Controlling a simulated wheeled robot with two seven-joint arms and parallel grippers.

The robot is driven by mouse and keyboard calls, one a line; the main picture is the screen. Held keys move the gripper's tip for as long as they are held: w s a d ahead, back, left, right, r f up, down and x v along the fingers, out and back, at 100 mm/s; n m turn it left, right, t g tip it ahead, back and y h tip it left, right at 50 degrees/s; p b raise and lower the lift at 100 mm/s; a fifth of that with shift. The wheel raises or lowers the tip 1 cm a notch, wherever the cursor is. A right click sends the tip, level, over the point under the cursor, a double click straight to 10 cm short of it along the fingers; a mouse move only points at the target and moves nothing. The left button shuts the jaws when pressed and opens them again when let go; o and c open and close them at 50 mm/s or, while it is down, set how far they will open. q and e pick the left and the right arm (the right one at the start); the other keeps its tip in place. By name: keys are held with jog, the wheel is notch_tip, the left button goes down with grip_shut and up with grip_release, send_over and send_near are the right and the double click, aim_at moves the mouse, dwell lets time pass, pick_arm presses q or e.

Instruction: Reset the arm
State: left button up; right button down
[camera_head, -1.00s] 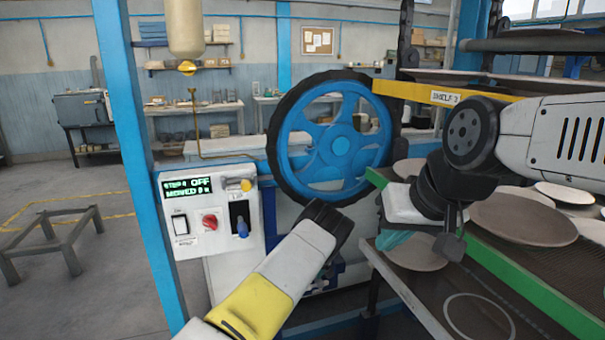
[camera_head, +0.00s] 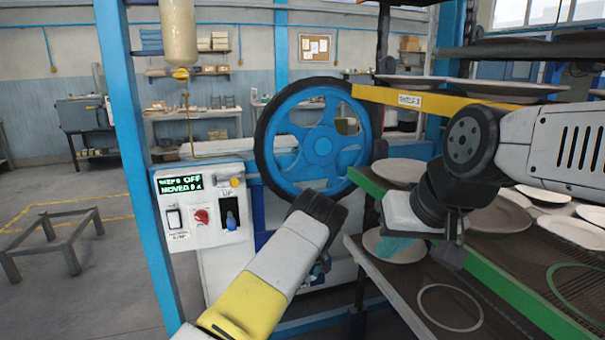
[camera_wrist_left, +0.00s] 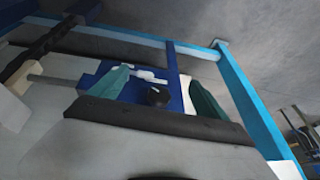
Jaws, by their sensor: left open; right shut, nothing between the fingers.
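My left arm (camera_head: 262,282) reaches in from the lower left in the head view, and its fingers are hidden there. In the left wrist view my left gripper (camera_wrist_left: 155,92) shows two teal fingers spread apart, with no object held between them. My right arm (camera_head: 545,150) comes in from the right. My right gripper (camera_head: 400,248) points down and left in front of the plate rack, its teal fingers close together and partly hidden by the wrist. In the picture it overlaps a plate (camera_head: 378,250) on the lower shelf; I cannot tell the gap.
A blue wheel (camera_head: 322,148) stands in the middle. A control box (camera_head: 205,235) with a display, red knob and lever is on the blue post (camera_head: 135,150). The rack's green shelf edge (camera_head: 500,278) and yellow beam (camera_head: 450,102) are close to my right arm. Floor at left is open around a low frame (camera_head: 55,235).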

pick_arm(q)
jog(key=s+a+r+h, duration=0.1)
jog(key=s+a+r, duration=0.3)
jog(key=r, duration=0.7)
jog(key=s+a+r+h, duration=0.1)
jog(key=s+a+r, duration=0.25)
jog(key=r, duration=0.75)
jog(key=s+a+r+h, duration=0.25)
jog(key=s+r, duration=0.25)
jog(key=r, duration=0.7)
jog(key=s+a+r+m, duration=0.1)
jog(key=s+a+r, duration=0.2)
jog(key=s+r, duration=0.55)
jog(key=s+a+r+m+t, duration=0.1)
jog(key=s+m+t, duration=0.1)
jog(key=s, duration=2.2)
jog(key=shift+a+r+m+t, duration=0.3)
jog(key=shift+a+m, duration=0.05)
jog(key=shift+m, duration=0.35)
